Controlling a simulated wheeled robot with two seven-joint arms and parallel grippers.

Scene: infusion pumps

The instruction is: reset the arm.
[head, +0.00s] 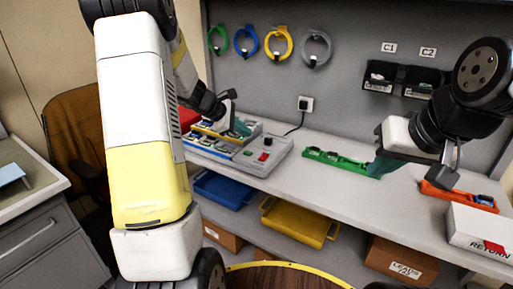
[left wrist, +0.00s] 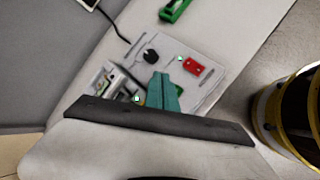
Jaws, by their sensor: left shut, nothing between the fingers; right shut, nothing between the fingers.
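My left arm comes in from the left in the head view and crosses much of the picture. My left gripper (head: 240,128) is over the grey test station (head: 270,153) on the bench. Its teal fingers are together and hold nothing. In the left wrist view the fingers (left wrist: 164,92) point across the station (left wrist: 205,95), near its black knob and red switch. My right gripper (head: 377,166) is shut and empty, over the bench by the right end of the green tray (head: 335,160). The left arm hides part of the station's left side.
An orange tray (head: 458,195) and a white RETURN box (head: 482,231) are at the bench's right. Blue (head: 226,187) and yellow (head: 298,222) bins are on the shelf below. Coloured tubing coils and two black bins (head: 402,79) hang on the back panel.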

